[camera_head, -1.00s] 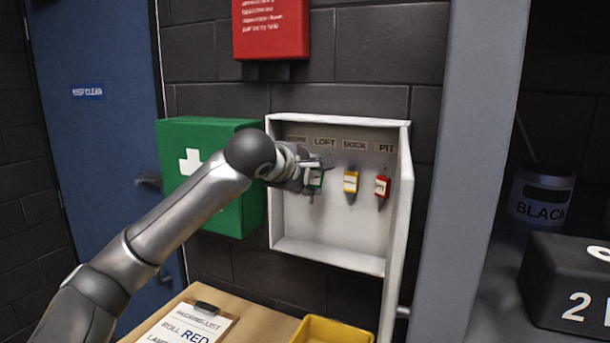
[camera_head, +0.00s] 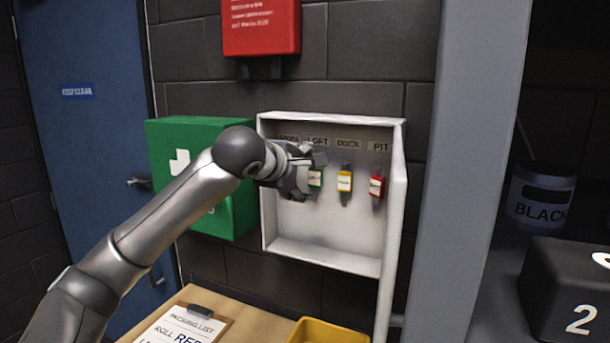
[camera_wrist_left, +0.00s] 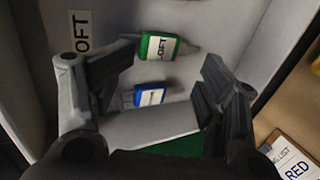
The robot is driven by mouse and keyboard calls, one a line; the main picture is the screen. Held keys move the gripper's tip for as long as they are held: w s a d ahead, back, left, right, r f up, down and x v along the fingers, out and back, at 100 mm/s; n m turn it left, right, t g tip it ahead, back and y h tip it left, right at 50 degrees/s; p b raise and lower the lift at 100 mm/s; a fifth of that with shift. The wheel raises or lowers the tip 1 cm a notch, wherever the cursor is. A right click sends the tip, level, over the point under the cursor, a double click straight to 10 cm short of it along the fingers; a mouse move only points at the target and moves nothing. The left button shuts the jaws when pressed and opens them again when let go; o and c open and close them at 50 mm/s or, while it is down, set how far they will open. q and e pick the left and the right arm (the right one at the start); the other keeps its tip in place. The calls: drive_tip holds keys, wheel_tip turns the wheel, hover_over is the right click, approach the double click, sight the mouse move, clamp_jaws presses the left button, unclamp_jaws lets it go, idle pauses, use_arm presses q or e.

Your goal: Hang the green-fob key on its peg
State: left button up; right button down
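The green-fob key (camera_head: 315,178) hangs in the white key cabinet (camera_head: 325,261) below the LOFT label. My left gripper (camera_head: 307,174) is in the cabinet, just left of the green fob. In the left wrist view its fingers (camera_wrist_left: 172,68) stand wide apart with nothing gripped between them. My right gripper is not in view.
A blue-fob key (camera_wrist_left: 150,95) hangs beside the green one, close to my fingers. Yellow-fob (camera_head: 345,181) and red-fob (camera_head: 376,187) keys hang to the right. The cabinet's open door (camera_head: 394,215) stands at its right edge. A green first-aid box (camera_head: 178,145) is at left.

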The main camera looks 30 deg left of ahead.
use_arm(q)
drive_tip(key=v, duration=1)
drive_tip(key=shift+s+r, duration=0.2)
drive_tip(key=shift+s, duration=0.1)
